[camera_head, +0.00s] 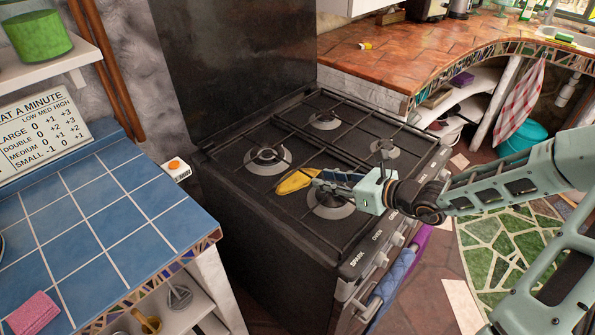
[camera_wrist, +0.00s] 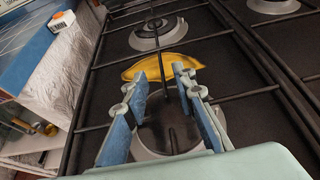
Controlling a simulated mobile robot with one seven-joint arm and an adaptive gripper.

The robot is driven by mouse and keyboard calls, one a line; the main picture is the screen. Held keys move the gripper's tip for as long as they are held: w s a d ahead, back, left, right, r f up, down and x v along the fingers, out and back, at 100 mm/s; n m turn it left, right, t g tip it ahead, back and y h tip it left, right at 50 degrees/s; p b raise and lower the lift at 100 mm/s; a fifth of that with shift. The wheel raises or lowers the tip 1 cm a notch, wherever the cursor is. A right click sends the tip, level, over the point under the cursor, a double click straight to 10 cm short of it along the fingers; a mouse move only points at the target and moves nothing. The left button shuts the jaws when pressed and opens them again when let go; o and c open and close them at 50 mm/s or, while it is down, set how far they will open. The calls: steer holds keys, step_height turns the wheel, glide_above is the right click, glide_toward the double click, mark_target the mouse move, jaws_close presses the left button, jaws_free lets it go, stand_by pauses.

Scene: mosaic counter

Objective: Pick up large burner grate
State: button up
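The large burner grate (camera_head: 311,147) is a frame of thin dark bars over the black stove top (camera_head: 262,208). It also shows in the wrist view (camera_wrist: 245,95). My gripper (camera_head: 318,180) is low over the front left burner. In the wrist view its two blue-padded fingers (camera_wrist: 160,82) are apart, with a grate bar running between them. I cannot tell whether they touch it. A yellow, banana-like object (camera_head: 296,181) lies just beyond the fingertips, and it also shows in the wrist view (camera_wrist: 165,64). My gripper hides part of the grate.
A blue tiled counter (camera_head: 110,200) stands left of the stove, with a pink sponge (camera_head: 33,313) on it. A raised dark lid (camera_head: 235,60) stands behind the burners. A brown tiled counter (camera_head: 410,55) is at the back right. Knobs line the stove's front edge.

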mark_target(312, 177)
steer(key=b+x, duration=0.1)
steer(key=x, duration=0.4)
steer(key=shift+w+a, duration=0.1)
steer(key=shift+w, duration=0.1)
jaws_close()
steer(key=shift+r, duration=0.1)
stand_by(0.4)
